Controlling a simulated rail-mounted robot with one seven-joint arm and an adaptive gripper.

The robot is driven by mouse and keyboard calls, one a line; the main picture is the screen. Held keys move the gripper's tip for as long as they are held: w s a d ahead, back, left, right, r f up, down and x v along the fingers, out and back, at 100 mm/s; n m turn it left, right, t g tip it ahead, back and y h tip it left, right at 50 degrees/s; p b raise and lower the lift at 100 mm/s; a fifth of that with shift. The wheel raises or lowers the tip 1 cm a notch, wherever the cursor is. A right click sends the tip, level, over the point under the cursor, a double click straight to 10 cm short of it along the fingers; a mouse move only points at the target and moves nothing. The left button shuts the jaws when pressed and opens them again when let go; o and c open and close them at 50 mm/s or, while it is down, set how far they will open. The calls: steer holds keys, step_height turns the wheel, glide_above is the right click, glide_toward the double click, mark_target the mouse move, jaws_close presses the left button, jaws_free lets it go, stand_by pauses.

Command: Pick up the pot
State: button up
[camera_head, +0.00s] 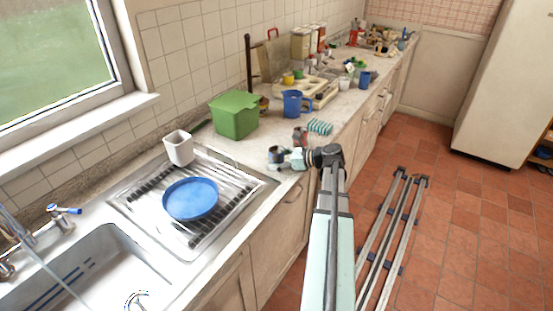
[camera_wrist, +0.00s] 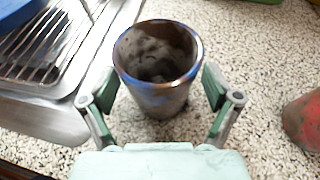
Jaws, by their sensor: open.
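A worn grey-blue pot (camera_wrist: 160,99), shaped like a cup and open at the top, stands upright on the speckled counter in the wrist view. My gripper (camera_wrist: 160,84) is open, with one finger on each side of the pot. I cannot tell whether the fingers touch it. The inside of the pot is dark and looks empty. In the camera_head view my gripper (camera_head: 283,158) is at the counter's front edge beside the sink unit, and the pot (camera_head: 272,154) is partly hidden by it.
A rusty red object (camera_wrist: 304,121) lies right of the pot. A green box (camera_head: 235,116), a blue mug (camera_head: 293,104) and a striped sponge (camera_head: 320,127) stand farther back.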

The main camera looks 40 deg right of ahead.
steer(key=c, duration=1.3)
steer(key=shift+r, duration=0.1)
step_height(320, 180, up, 20)
steer(key=shift+f+b, duration=0.1)
steer(key=shift+b, duration=1.05)
